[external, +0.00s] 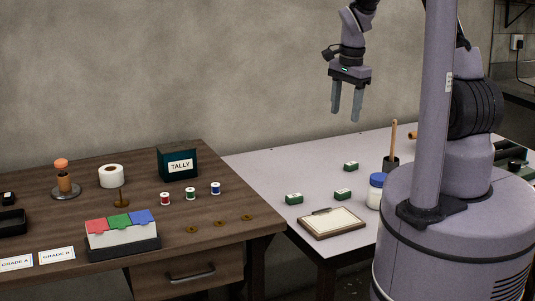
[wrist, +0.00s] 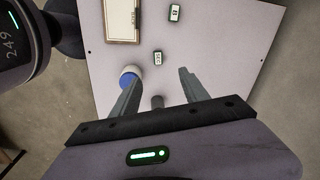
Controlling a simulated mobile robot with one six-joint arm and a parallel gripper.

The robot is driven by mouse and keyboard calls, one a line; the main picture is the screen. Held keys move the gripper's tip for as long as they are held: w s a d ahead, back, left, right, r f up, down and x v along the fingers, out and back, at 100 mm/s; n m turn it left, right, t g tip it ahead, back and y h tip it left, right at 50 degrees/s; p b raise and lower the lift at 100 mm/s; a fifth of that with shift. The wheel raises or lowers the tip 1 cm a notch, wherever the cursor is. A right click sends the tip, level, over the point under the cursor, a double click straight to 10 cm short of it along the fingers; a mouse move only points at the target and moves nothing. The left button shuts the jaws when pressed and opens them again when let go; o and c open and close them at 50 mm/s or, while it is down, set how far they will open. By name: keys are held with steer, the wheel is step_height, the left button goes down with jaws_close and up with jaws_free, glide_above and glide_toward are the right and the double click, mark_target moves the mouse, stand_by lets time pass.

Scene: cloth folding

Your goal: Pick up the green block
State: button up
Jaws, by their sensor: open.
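Three small dark green blocks with pale labels lie apart on the light table in the external view: one at the back (external: 351,166), one in the middle (external: 343,194) and one at the left (external: 294,199). Two labelled blocks show in the wrist view, one near the top edge (wrist: 174,12) and one lower down (wrist: 158,58). My gripper (external: 346,115) is open and empty, high above the table, with its fingers pointing down. In the wrist view my gripper (wrist: 158,76) has its fingers spread wide, touching no block.
The wooden desk (external: 260,221) at left holds spools, a TALLY box (external: 178,164) and a coloured three-part box (external: 122,238).

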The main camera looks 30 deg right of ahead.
steer(key=m+g, duration=0.1)
steer(key=m, duration=0.1)
glide_above(342, 191)
step_height(342, 191, down, 7)
step_height(342, 191, down, 12)
steer(key=b, duration=0.3)
steer(key=shift+f, duration=0.1)
step_height(342, 191, down, 6)
steer(key=b, duration=0.3)
steer(key=shift+s, duration=0.15)
jaws_close()
